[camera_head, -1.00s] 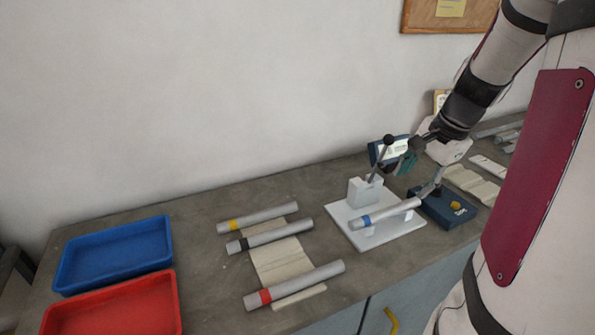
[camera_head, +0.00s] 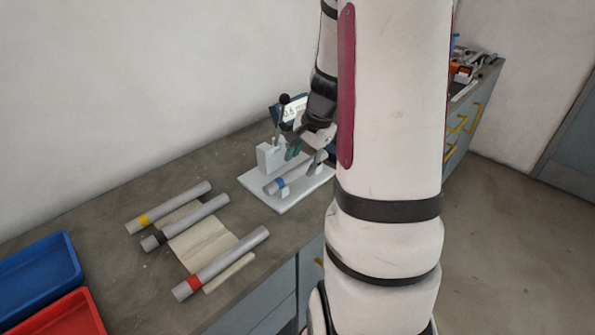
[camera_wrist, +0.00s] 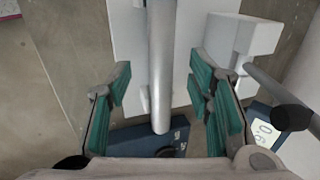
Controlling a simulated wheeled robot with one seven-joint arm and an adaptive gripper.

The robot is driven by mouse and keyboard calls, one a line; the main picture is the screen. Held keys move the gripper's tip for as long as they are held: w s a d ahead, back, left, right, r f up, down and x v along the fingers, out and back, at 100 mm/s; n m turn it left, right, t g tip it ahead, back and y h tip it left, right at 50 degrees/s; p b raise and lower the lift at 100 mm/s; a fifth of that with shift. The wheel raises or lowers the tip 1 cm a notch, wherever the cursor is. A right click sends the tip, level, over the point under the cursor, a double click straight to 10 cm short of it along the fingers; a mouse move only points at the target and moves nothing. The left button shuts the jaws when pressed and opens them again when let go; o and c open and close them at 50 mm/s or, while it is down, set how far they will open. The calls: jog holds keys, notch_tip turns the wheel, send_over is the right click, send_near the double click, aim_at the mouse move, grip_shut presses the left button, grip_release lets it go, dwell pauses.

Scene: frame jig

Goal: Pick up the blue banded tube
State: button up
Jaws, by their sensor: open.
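The blue banded tube (camera_head: 300,174) is a grey tube with a blue band near its left end. It lies on the white jig plate (camera_head: 279,205), beside the white block with the upright lever (camera_head: 270,155). My gripper (camera_head: 305,153), with teal finger pads, is just over the tube's right part, which it partly hides. In the wrist view my gripper (camera_wrist: 161,88) is open, with one finger on each side of the tube (camera_wrist: 161,50). There are gaps between the pads and the tube. The blue band is not visible there.
Tubes with yellow (camera_head: 168,207), black (camera_head: 185,222) and red (camera_head: 222,262) bands lie to the left. Blue (camera_head: 73,262) and red (camera_head: 85,301) trays stand farther left. A dark blue box (camera_wrist: 135,138) and the jig's lever (camera_wrist: 275,95) are close to my fingers.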

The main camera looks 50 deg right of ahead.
aim_at(299, 167)
jog(key=shift+x, duration=1.6)
grip_shut()
jog(key=shift+r, duration=0.1)
